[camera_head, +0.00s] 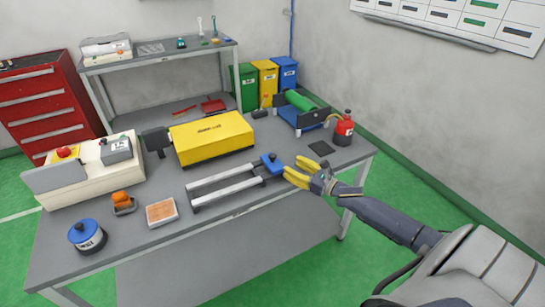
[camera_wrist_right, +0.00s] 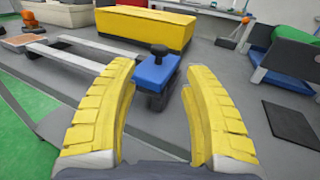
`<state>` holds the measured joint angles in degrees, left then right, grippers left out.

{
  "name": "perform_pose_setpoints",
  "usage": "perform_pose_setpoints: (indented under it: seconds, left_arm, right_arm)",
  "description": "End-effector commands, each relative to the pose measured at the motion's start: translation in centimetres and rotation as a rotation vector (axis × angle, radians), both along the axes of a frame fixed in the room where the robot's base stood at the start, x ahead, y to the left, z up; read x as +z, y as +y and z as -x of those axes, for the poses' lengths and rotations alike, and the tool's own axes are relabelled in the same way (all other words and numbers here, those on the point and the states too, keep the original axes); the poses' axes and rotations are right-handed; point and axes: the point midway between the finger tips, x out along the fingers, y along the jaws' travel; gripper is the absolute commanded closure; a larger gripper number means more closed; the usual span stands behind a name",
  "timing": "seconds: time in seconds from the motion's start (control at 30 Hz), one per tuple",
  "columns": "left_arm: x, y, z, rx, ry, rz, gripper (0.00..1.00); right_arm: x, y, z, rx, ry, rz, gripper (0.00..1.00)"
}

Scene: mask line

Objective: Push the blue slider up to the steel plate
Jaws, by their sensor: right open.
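The blue slider (camera_head: 271,163) is a blue block with a dark knob on top, near the right end of two pale parallel rails (camera_head: 226,184). It also shows in the right wrist view (camera_wrist_right: 155,73), ahead of my fingers. My right gripper (camera_head: 295,169) has yellow fingers, open and empty, just right of the slider. In the wrist view the slider appears centred between the fingertips, seemingly just beyond them; contact cannot be told. I cannot pick out the steel plate with certainty. My left gripper is not in view.
A yellow box (camera_head: 212,138) stands behind the rails. A tan block in a tray (camera_head: 161,212) and a blue-topped round tin (camera_head: 87,236) are left. A dark square pad (camera_head: 321,148), red bottle (camera_head: 343,128) and green roll stand (camera_head: 300,112) are to the right.

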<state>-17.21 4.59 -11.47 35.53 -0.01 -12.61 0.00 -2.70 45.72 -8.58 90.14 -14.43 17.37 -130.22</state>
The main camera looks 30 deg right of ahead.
Motion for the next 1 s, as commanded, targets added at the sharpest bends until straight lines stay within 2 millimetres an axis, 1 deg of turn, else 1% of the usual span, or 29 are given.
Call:
perform_pose_setpoints:
  seconds: [0.03, 0.3, 0.6, 0.8, 1.0]
  left_arm:
    - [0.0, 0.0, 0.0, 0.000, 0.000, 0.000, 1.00]
    - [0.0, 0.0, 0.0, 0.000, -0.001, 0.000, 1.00]
    - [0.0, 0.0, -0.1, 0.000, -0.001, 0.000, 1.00]
    - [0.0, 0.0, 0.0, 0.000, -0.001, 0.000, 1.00]
    - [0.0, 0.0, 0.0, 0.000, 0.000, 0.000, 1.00]
  right_arm:
    - [0.1, 0.2, -0.8, 0.000, -0.003, -0.001, 0.51]
    - [0.1, 1.4, -4.3, 0.000, -0.002, -0.001, 0.51]
    - [0.1, 2.6, -7.8, 0.000, -0.001, -0.001, 0.51]
    - [0.0, 3.0, -9.1, -0.001, 0.001, -0.002, 0.51]
    - [0.0, 3.3, -9.7, 0.000, 0.000, -0.001, 0.51]
